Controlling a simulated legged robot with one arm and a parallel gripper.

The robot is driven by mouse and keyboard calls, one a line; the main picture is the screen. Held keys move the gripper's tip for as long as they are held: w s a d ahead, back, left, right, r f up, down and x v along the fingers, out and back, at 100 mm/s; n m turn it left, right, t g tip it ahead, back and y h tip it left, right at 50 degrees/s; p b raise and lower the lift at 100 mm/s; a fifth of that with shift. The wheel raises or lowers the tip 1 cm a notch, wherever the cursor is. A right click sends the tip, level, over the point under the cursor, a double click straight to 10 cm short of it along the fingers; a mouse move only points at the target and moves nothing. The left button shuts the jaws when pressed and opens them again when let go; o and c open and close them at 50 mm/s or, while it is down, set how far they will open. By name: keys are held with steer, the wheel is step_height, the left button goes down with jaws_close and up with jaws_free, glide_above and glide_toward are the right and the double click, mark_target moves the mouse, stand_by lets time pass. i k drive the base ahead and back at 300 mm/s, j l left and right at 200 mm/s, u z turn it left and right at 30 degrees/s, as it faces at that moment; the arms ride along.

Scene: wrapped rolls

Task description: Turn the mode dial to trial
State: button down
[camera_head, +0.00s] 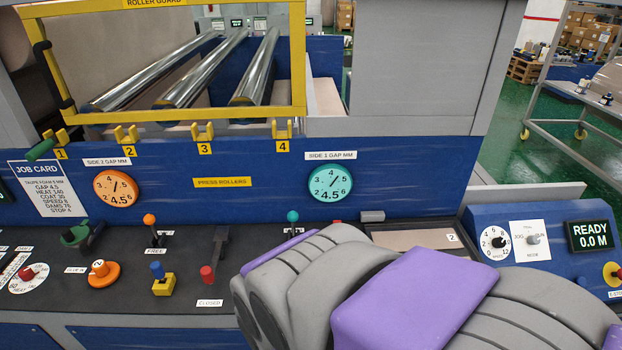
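The mode dial (533,240) is a small grey knob on a white plate at the right, on the blue sloped control panel (488,216). The plate reads JOG at the left, RUN at the right and MODE below. Small lettering above the knob is too faint to read surely. I cannot tell which way the knob points. My grey and purple arm fills the lower right foreground, in front of and below the panel. No gripper fingers can be made out.
Left of the mode dial is a white numbered speed dial (495,243). Right of it a display (589,236) reads READY 0.0 M, with a red and yellow button (614,274) below. The black console (130,262) at the left carries several levers and knobs.

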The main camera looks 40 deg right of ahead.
mark_target(533, 240)
steer(key=z, duration=2.95)
steer(key=i+l+u, duration=0.35)
steer(key=i+l, duration=0.15)
steer(key=i+l+u, duration=0.3)
steer(key=i+l, duration=0.15)
steer(key=l, duration=0.25)
steer(key=i+l+u, duration=0.2)
steer(key=l, duration=0.15)
steer(key=i+l+u, duration=0.15)
steer(key=l, duration=0.25)
